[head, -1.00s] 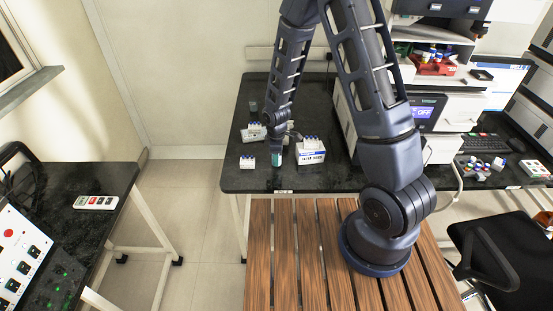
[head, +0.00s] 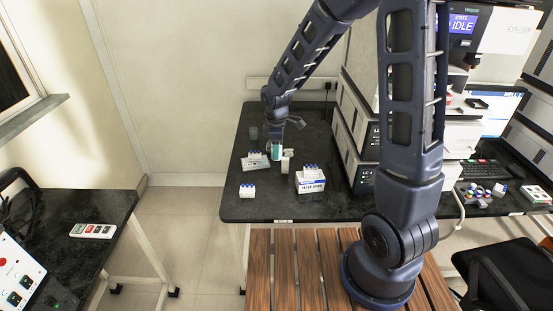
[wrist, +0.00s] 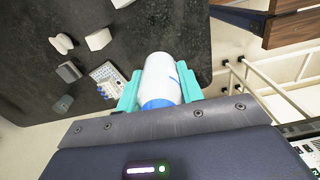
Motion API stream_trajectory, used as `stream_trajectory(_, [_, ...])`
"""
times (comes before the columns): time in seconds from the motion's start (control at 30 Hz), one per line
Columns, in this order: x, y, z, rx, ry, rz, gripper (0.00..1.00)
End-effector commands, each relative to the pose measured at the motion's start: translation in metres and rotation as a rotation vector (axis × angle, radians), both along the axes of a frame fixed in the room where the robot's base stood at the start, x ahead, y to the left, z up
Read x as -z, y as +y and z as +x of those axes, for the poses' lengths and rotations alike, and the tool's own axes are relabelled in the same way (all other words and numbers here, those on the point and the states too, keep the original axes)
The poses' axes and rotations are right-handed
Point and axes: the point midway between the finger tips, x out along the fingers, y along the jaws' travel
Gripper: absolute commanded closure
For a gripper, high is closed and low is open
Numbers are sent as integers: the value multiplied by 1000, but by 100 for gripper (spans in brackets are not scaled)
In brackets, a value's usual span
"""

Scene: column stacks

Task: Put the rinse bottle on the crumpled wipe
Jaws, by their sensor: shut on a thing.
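My gripper (wrist: 158,92) is shut on the rinse bottle (wrist: 162,75), a white bottle with a blue end, gripped between teal fingers in the wrist view. In the head view my gripper (head: 277,152) is over the black bench beside the tray of vials; the bottle cannot be made out clearly there. A small white rounded lump (wrist: 61,43), which looks like the crumpled wipe, lies on the bench at the upper left of the wrist view, apart from the bottle.
Near the lump are a white block (wrist: 98,39), a grey block (wrist: 69,72), a tray of vials (wrist: 108,80) and a dark jar (wrist: 62,104).

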Motion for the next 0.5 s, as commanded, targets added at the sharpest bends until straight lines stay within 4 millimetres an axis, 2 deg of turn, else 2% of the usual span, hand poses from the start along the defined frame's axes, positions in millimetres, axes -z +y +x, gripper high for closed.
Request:
stream_trajectory(0.13, [-9, 0, 8, -1, 0, 1, 87])
stream_trajectory(0.23, [-14, 0, 29, -4, 0, 2, 87])
stream_trajectory(0.37, [-22, -2, 76, -14, 1, 4, 87])
stream_trajectory(0.5, [-32, -12, 137, -28, 1, 4, 87])
